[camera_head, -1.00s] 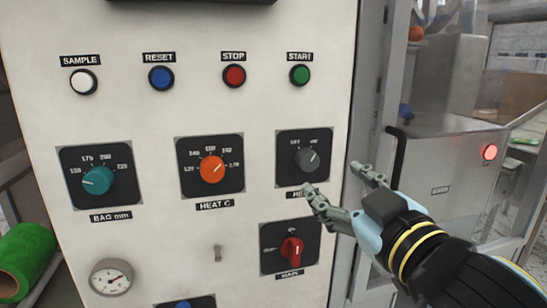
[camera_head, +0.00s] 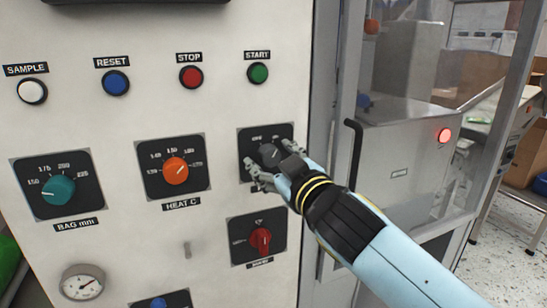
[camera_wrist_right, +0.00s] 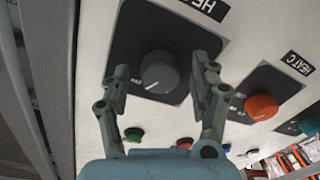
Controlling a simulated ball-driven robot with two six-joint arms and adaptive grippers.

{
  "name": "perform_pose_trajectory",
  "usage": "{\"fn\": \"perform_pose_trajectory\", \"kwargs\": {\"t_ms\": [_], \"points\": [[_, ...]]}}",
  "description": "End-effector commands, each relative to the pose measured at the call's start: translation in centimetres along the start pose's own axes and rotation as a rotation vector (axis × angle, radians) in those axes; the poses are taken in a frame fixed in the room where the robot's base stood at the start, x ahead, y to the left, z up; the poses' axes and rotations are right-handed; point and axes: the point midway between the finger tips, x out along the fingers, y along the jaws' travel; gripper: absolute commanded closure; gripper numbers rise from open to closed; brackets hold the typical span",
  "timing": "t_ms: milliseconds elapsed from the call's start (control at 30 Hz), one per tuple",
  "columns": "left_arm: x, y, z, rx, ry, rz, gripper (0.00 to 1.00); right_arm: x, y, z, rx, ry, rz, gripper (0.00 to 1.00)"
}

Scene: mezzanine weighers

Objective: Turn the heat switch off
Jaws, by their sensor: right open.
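The heat switch is a dark grey round knob (camera_head: 270,154) on a black square plate, below the START button on the white panel. In the right wrist view the knob (camera_wrist_right: 159,73) shows whole, with a pale pointer line towards the lower left. Its name label is partly hidden in the head view. My right gripper (camera_head: 271,163) is open in front of the plate. In the right wrist view its two fingers (camera_wrist_right: 164,80) stand on either side of the knob, with visible gaps. Contact with the knob is not visible. My left gripper is not in view.
An orange HEAT C knob (camera_head: 176,171) is left of the switch, and a red MAIN switch (camera_head: 260,241) is below it. A green START button (camera_head: 258,73) is above. A black handle (camera_head: 352,153) stands right of the panel edge.

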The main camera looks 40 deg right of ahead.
Motion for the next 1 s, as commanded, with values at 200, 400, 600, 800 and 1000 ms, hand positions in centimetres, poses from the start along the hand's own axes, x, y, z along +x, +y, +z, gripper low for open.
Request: {"fn": "perform_pose_trajectory", "kwargs": {"t_ms": [200, 400, 600, 800, 1000], "points": [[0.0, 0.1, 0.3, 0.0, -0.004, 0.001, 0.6, 0.0, 0.0, 0.0, 0.0, 0.0, 0.0, 0.54], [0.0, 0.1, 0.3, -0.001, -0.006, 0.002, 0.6, -0.1, 0.0, 0.0, 0.0, 0.0, 0.0, 0.8], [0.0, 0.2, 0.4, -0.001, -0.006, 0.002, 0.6, -0.1, 0.0, 0.0, -0.002, 0.0, 0.0, 0.93], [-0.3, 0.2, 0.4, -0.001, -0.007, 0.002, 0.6, -0.1, 0.0, -0.1, -0.035, -0.002, -0.001, 0.93], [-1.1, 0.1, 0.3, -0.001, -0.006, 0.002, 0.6, -0.1, 0.1, -0.2, -0.138, -0.007, -0.004, 0.93]]}}
